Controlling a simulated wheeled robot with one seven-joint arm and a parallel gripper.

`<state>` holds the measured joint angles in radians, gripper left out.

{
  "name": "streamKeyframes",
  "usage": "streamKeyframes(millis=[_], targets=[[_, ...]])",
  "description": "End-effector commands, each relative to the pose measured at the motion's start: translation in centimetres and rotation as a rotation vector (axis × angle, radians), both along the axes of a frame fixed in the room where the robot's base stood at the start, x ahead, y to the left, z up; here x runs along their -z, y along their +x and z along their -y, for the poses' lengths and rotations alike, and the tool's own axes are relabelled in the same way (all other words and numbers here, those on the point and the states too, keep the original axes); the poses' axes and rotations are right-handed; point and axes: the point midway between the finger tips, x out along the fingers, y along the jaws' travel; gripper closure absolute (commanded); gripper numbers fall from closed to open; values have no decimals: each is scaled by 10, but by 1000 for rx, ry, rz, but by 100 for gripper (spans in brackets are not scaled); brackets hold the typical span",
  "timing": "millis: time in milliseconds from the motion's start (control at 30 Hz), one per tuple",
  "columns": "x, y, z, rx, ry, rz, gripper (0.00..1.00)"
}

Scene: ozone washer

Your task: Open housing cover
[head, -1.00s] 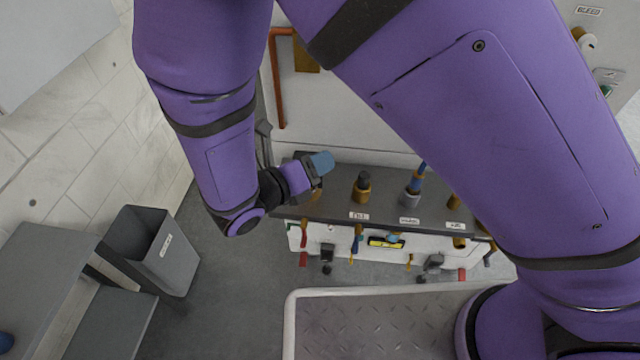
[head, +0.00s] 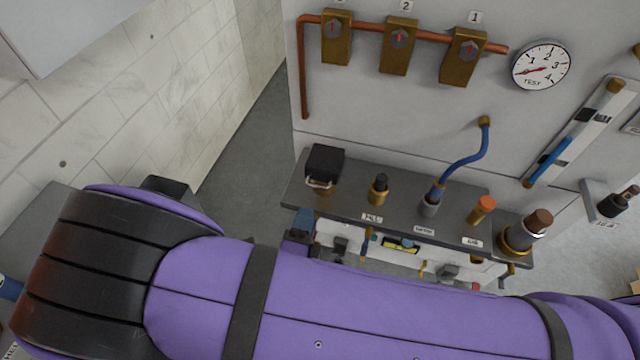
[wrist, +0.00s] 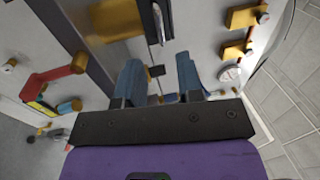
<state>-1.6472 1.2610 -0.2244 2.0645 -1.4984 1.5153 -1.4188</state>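A black box-shaped cover (head: 325,160) with a silver handle (head: 319,183) sits on a brass base at the left end of the grey shelf (head: 345,200). It looks shut, and I take it as the housing cover. In the head view my gripper (head: 303,222) shows only as a blue fingertip in front of and below the cover, apart from it in the picture; my arm hides the rest. In the wrist view my gripper (wrist: 158,80) has its two blue fingers spread, with nothing clearly held between them. I cannot tell for sure which part there is the cover.
Brass fittings (head: 378,190) and a blue hose (head: 468,166) stand right of the cover. Numbered valves (head: 398,48), a copper pipe (head: 303,80) and a gauge (head: 541,67) are on the panel above. A tiled wall (head: 140,100) is at left, with open floor between.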

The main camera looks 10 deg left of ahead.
Motion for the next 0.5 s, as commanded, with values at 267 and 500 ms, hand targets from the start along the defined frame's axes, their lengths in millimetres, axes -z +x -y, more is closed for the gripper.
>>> streamKeyframes(millis=[267,500], targets=[[-9,50,4,4,3,-1,66],[-14,79,6,2,4,-1,66]])
